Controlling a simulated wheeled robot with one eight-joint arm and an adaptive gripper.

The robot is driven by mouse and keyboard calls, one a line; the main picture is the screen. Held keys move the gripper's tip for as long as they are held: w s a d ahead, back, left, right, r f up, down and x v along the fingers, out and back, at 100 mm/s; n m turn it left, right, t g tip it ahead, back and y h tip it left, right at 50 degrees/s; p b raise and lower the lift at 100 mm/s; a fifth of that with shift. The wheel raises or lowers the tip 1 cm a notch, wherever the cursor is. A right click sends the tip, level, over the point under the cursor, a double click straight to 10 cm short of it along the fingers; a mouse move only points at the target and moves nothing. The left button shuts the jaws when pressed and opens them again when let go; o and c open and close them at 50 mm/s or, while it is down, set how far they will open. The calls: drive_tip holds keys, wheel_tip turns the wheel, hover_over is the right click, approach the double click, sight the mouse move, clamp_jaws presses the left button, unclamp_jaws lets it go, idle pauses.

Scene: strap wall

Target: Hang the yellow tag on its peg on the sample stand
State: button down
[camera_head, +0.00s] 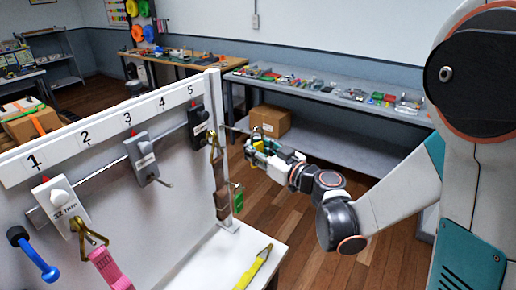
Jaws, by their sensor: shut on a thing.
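My gripper (256,146) is right of the white panel's right-hand post, near the picture's middle. It is shut on the yellow tag (258,145), which shows only as small yellow patches among the fingers, so its outline and hole are unclear. The sample stand (226,200) appears to be the post at the panel's right edge. A thin peg (234,128) sticks out from it toward my gripper. I cannot tell whether the tag touches this peg. A green tag (238,198) hangs lower beside the post.
The panel (100,128) carries numbers 1 to 5, holders, a pink strap (110,270) and a brown strap (221,190). A yellow strap (252,270) lies on the white ledge. A cardboard box (271,121) sits on a shelf behind my gripper. Floor right of the post is clear.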

drive_tip(key=w+a+f+b, duration=0.1)
drive_tip(key=w+a+f, duration=0.1)
drive_tip(key=w+a, duration=0.2)
drive_tip(key=shift+w+a, duration=0.4)
drive_tip(key=shift+a, duration=0.7)
idle(0.4)
idle(0.4)
drive_tip(key=c, duration=1)
unclamp_jaws()
drive_tip(key=shift+o, duration=0.2)
